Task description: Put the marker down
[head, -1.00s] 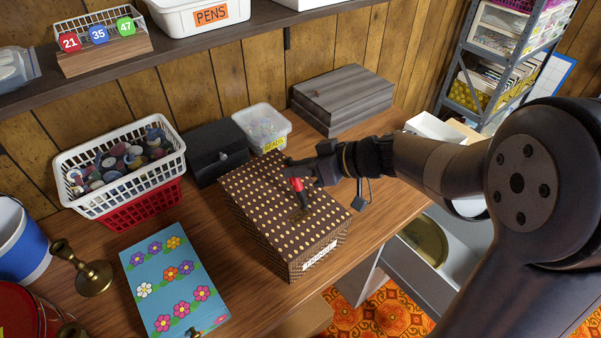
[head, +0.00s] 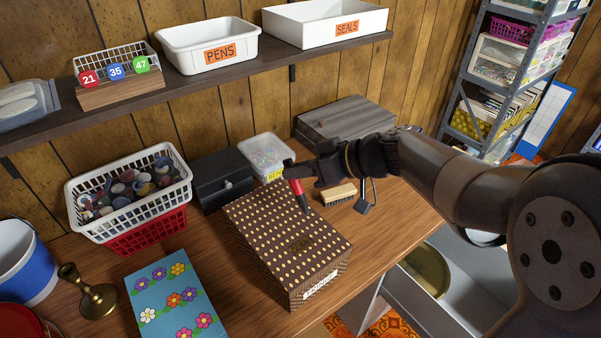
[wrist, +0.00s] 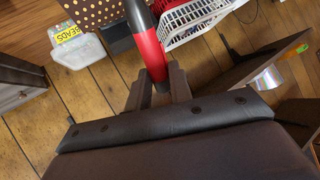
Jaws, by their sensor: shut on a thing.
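My gripper (head: 289,172) is shut on the marker (head: 299,193), which is red and black and hangs tilted with its black end down. In the head view it is over the back right part of the brown box with yellow dots (head: 285,235). The marker also shows in the wrist view (wrist: 149,45), between the two fingers. Whether its lower end touches the box lid I cannot tell.
A white bin labelled PENS (head: 205,45) and one labelled SEALS (head: 325,22) stand on the shelf (head: 215,75). A brush (head: 339,194), a bead tub (head: 264,153), a black box (head: 222,178) and a basket of spools (head: 130,200) stand around the dotted box.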

